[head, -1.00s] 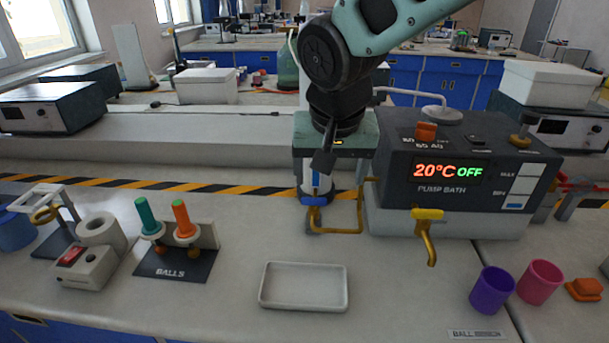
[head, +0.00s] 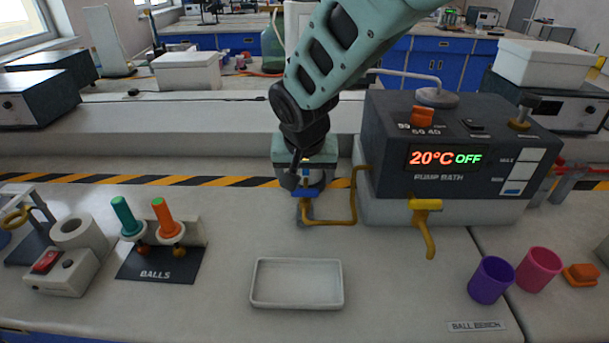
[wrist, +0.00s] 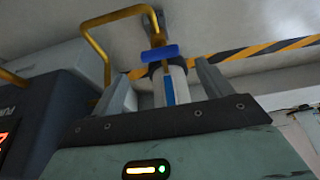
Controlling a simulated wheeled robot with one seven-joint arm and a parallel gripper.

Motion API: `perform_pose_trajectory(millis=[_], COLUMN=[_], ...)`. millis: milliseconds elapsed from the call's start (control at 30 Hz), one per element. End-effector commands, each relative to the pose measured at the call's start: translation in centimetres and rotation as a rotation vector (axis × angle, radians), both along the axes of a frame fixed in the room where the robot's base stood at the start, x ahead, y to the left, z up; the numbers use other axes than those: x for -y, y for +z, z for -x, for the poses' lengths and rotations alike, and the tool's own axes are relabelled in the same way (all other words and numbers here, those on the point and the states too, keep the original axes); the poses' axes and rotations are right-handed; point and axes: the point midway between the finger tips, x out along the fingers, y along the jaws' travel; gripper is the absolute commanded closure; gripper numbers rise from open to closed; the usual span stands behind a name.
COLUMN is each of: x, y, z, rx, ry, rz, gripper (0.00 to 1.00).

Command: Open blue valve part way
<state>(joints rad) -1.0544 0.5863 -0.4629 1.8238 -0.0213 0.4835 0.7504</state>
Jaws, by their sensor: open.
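The blue valve handle (head: 306,193) sits on a gold pipe (head: 353,205) left of the pump bath, and lies crosswise. It also shows in the wrist view (wrist: 160,53), beyond and between my fingertips. My gripper (head: 305,184) is just above and behind the handle in the head view, pointing down. In the wrist view my gripper (wrist: 163,80) is open, with one finger on each side of a pale cylinder with a blue stripe (wrist: 169,88). I see no finger touching the handle. In the head view, my gripper hides most of the cylinder.
The dark pump bath (head: 460,150) stands close on the right, showing 20°C OFF. A yellow valve (head: 426,205) is on its front. A white tray (head: 297,305) lies in front. A ball stand (head: 160,262) is at left; purple (head: 491,280) and pink cups (head: 539,269) are at right.

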Motion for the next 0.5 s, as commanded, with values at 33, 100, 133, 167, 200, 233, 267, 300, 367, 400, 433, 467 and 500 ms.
perform_pose_trajectory(millis=[33, 100, 133, 167, 200, 233, 267, 300, 367, 400, 433, 467, 500], x=[0.1, 0.1, 0.1, 0.1, 0.1, 0.1, 0.1, 0.1, 0.0, 0.0, 0.0, 0.0, 0.0], y=[-1.0, -2.1, -2.6, -2.9, -3.4, -3.7, -3.9, -4.2, -4.6, -4.7, -4.8, -4.8, -4.9], z=[-0.4, -0.8, -1.0, -1.2, -1.4, -1.5, -1.7, -1.8, -1.9, -1.9, -2.0, -2.0, -2.0], rx=[-0.002, -0.003, -0.002, -0.001, -0.001, -0.001, -0.001, 0.000, 0.000, 0.000, 0.000, 0.000, 0.000], ry=[-0.002, -0.001, -0.001, -0.001, -0.001, -0.001, -0.001, 0.000, 0.000, 0.000, 0.000, 0.000, 0.000], rz=[0.004, 0.003, 0.003, 0.002, 0.002, 0.002, 0.001, 0.001, 0.000, -0.001, -0.001, -0.001, -0.001], gripper=[0.22, 0.22, 0.22, 0.22, 0.22, 0.22, 0.22, 0.22, 0.22, 0.22, 0.22, 0.22, 0.22])
